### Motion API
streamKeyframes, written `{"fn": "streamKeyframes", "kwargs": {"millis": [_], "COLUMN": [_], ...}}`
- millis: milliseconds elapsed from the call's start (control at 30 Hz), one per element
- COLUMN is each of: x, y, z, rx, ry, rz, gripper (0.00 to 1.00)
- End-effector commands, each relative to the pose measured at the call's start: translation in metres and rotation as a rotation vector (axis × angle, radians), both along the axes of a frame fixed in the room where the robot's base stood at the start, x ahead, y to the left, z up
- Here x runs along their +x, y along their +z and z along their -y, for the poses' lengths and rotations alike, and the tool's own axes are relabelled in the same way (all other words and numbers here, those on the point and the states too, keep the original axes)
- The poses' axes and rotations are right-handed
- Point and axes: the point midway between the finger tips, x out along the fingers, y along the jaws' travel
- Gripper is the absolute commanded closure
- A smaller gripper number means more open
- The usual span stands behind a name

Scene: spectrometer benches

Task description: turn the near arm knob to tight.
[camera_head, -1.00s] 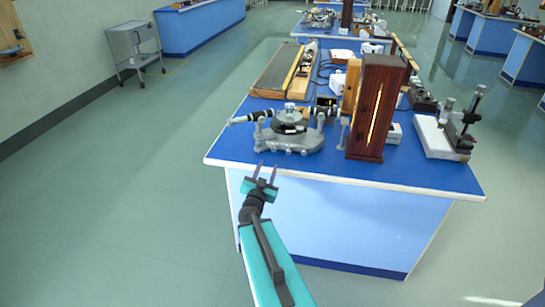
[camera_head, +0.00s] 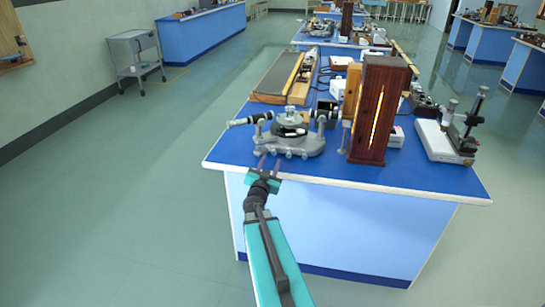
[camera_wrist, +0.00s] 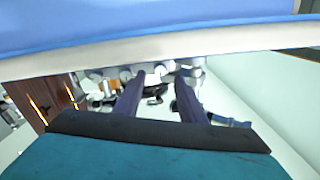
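The grey spectrometer (camera_head: 289,138) stands near the front left of the blue bench, with a black-and-white part on its round table and a tube reaching out to the left. In the wrist view the spectrometer (camera_wrist: 155,91) shows small and partly hidden behind my fingers. The near arm knob is too small to make out in either view. My gripper (camera_head: 270,163) is at the bench's front edge, just in front of the spectrometer base. Its two fingers are apart with nothing between them, and it also shows open in the wrist view (camera_wrist: 160,82).
The blue bench (camera_head: 330,172) has a pale front edge close to my gripper. A tall dark wooden box (camera_head: 375,110) with a bright slit stands right of the spectrometer. A grey stand instrument (camera_head: 449,130) is farther right.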

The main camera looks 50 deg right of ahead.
Motion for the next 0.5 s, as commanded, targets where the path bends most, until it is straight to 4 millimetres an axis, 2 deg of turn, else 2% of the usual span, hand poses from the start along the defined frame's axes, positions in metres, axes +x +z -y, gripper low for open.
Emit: {"fn": "streamKeyframes", "kwargs": {"millis": [500], "x": [0.024], "y": [0.0], "z": [0.038], "rx": [0.001], "ry": [0.0], "rz": [0.001], "gripper": [0.63]}}
